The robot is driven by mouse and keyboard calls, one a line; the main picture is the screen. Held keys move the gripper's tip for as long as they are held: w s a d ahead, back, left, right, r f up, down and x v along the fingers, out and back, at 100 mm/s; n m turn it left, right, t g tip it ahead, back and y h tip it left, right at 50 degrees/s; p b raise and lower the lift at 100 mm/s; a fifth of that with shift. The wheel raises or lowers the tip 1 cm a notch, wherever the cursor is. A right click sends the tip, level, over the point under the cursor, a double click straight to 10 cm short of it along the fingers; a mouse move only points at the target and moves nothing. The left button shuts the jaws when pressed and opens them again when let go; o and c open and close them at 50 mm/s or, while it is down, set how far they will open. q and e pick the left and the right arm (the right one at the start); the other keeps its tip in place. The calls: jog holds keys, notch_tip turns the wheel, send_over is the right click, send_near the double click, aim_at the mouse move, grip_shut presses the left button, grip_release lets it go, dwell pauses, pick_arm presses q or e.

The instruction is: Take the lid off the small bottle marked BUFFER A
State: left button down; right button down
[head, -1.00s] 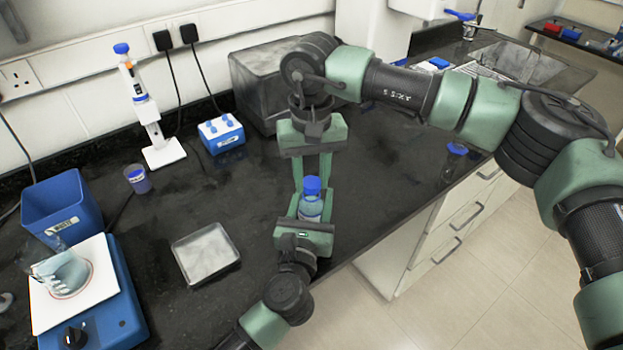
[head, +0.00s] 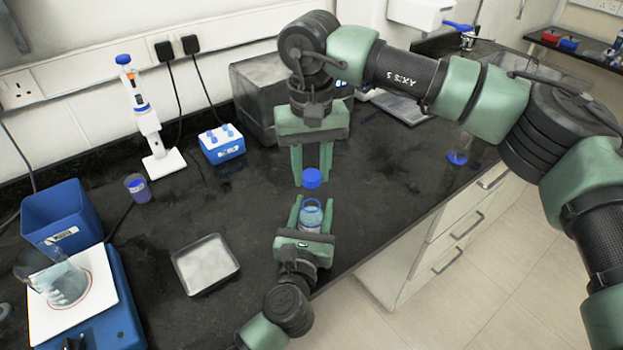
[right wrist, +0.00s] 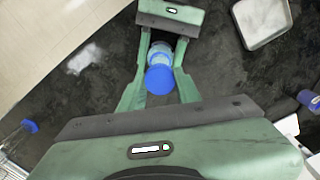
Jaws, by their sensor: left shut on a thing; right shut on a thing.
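The small clear bottle (head: 311,218) is upright in my left gripper (head: 312,202), which is shut on its body. Its mouth shows uncovered in the head view, and its label is too small to read. The blue lid (head: 312,178) is between the fingertips of my right gripper (head: 312,182), which is shut on it. The lid is above the bottle with a gap between them. In the right wrist view the lid (right wrist: 160,79) is nearer the camera and covers part of the bottle (right wrist: 159,54).
A shallow grey tray (head: 205,263) lies left of the bottle. The bench edge is to the right.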

jog(key=shift+r, duration=0.2)
pick_arm(q)
jog(key=c, duration=0.6)
grip_release()
jog(key=s, duration=0.3)
jog(key=s+a+b, duration=0.1)
jog(key=s, duration=0.3)
jog(key=s+a+b, duration=0.1)
jog(key=s, duration=0.3)
jog(key=shift+f, duration=0.1)
pick_arm(e)
jog(key=shift+f, duration=0.95)
pick_arm(q)
jog(key=shift+s+r, duration=0.2)
jog(key=shift+s, duration=0.25)
